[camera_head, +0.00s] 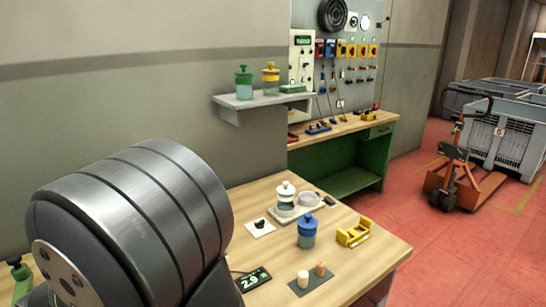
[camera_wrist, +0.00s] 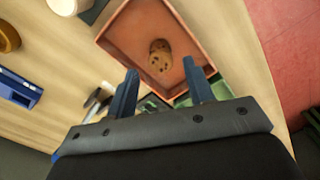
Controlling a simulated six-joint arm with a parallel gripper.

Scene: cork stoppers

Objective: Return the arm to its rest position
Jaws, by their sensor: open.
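In the wrist view my gripper (camera_wrist: 160,68) shows two blue fingers spread apart, with nothing held between them. Beyond the fingertips is a shallow orange-red tray (camera_wrist: 195,20). A round, speckled brown piece (camera_wrist: 160,62), cork-like, lies in it, seen partly between the fingers; it may be two overlapping pieces. In the head view my dark metallic arm (camera_head: 130,215) fills the lower left, and my gripper is not visible there. Two small stoppers, one pale (camera_head: 303,279) and one tan (camera_head: 321,268), stand on a dark mat (camera_head: 312,284).
On the bench are a white jar (camera_head: 285,198), a blue-lidded jar (camera_head: 307,231), a yellow holder (camera_head: 354,232) and a display (camera_head: 254,279). A wall shelf (camera_head: 262,101) holds more jars. A blue object (camera_wrist: 18,90) and a brown ring (camera_wrist: 8,37) lie left in the wrist view.

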